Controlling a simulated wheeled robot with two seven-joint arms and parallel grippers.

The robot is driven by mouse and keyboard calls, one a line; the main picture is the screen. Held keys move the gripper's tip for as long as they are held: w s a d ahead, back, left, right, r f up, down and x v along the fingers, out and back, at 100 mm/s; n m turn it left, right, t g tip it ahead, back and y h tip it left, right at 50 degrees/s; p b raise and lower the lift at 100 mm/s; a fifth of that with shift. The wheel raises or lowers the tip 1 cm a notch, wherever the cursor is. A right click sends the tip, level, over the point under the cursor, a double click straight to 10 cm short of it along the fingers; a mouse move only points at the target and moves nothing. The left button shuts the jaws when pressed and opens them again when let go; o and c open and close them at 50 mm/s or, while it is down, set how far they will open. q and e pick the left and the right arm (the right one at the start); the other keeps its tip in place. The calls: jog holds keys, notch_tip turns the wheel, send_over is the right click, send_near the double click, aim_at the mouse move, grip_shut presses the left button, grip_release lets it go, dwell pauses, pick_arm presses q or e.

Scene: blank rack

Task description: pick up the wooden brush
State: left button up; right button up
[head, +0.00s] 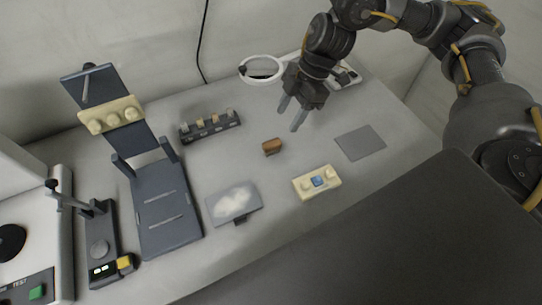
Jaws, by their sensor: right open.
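The wooden brush (271,147) is a small brown block lying on the grey table near its middle. My right gripper (291,116) comes in from the upper right and hangs above the table, up and to the right of the brush. Its two fingers are apart with nothing between them, and it does not touch the brush. My left gripper does not show in the head view.
A dark rack with small pieces (210,126) stands behind the brush to the left. A plate with white powder (234,203), a cream block with a blue piece (317,182) and a grey mat (360,143) lie around it. A ring magnifier (243,72) stands at the back.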

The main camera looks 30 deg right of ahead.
aim_at(273, 142)
jog(key=x, duration=0.5)
jog(key=shift+f, duration=0.35)
jog(key=shift+a+x, duration=0.1)
jog(key=shift+x, duration=1.4)
jog(key=shift+a+x, duration=0.15)
jog(key=shift+x, duration=1.4)
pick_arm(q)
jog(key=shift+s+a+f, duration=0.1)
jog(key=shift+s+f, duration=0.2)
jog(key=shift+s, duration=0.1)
pick_arm(e)
jog(key=shift+w+r, duration=0.1)
jog(key=shift+w, duration=0.05)
jog(key=c, duration=1.1)
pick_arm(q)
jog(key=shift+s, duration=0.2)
pick_arm(e)
jog(key=shift+o, duration=0.2)
jog(key=shift+r, duration=0.1)
